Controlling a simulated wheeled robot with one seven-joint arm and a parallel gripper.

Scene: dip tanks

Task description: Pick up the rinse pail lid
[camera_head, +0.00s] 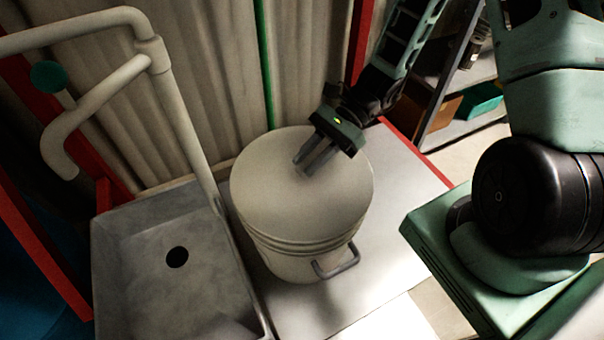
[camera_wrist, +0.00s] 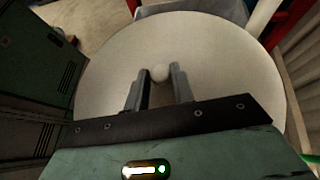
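The rinse pail lid (camera_head: 285,185) is a round, pale cream disc lying flat on top of the pail (camera_head: 285,264). It fills most of the wrist view (camera_wrist: 215,45), where a small pale round knob (camera_wrist: 159,73) shows near its middle. My gripper (camera_head: 306,164) reaches down over the lid from the upper right. In the wrist view its two fingers (camera_wrist: 159,70) are apart, with the knob between or just beyond their tips. I cannot tell whether they touch it. The knob is hidden in the head view.
A grey sink (camera_head: 140,235) with a dark drain hole stands left of the pail, under a pale pipe (camera_head: 180,115). The pail's handle (camera_head: 338,265) sticks out at its front. A curtain (camera_head: 205,80) hangs behind. Bare grey surface (camera_head: 395,190) lies to the right.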

